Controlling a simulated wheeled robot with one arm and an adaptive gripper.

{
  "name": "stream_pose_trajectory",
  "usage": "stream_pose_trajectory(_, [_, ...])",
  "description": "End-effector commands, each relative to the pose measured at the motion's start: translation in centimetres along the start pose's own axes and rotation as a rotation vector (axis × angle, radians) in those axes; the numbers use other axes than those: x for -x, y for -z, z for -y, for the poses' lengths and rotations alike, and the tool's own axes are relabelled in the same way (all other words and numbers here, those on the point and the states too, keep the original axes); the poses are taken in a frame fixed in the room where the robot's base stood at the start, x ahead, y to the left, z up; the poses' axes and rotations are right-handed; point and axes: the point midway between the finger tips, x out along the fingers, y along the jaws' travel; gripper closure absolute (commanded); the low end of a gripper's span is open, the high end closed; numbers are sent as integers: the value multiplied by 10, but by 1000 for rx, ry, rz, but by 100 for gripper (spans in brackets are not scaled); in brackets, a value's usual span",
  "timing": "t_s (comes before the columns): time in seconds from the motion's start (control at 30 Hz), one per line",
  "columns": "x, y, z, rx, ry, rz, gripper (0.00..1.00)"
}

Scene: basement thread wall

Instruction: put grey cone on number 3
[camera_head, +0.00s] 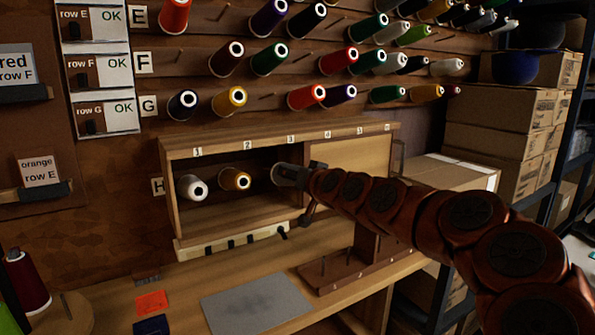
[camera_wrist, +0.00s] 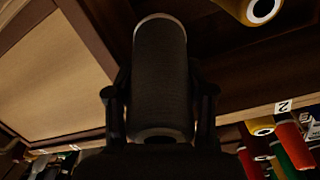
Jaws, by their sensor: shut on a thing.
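The grey cone (camera_wrist: 160,80) fills the middle of the wrist view, dark in the shade, with a finger on each side of it. My gripper (camera_wrist: 159,95) is shut on it. In the head view my gripper (camera_head: 296,176) is at the open part of the wooden cabinet (camera_head: 215,238), below the number 3 label (camera_head: 291,139).
A white cone (camera_head: 192,188) sits below number 1, left of the yellow cone. A wooden panel (camera_head: 350,160) closes the cabinet's right part. Below are a bench with a grey mat (camera_head: 257,303) and a small peg rack (camera_head: 345,278). Rows of colored cones hang above.

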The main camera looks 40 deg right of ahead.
Motion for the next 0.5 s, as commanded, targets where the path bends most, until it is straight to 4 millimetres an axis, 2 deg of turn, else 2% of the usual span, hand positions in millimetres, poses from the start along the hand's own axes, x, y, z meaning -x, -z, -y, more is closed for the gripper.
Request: stream_pose_trajectory(0.5, [-43,-2,3,0,2,1,93])
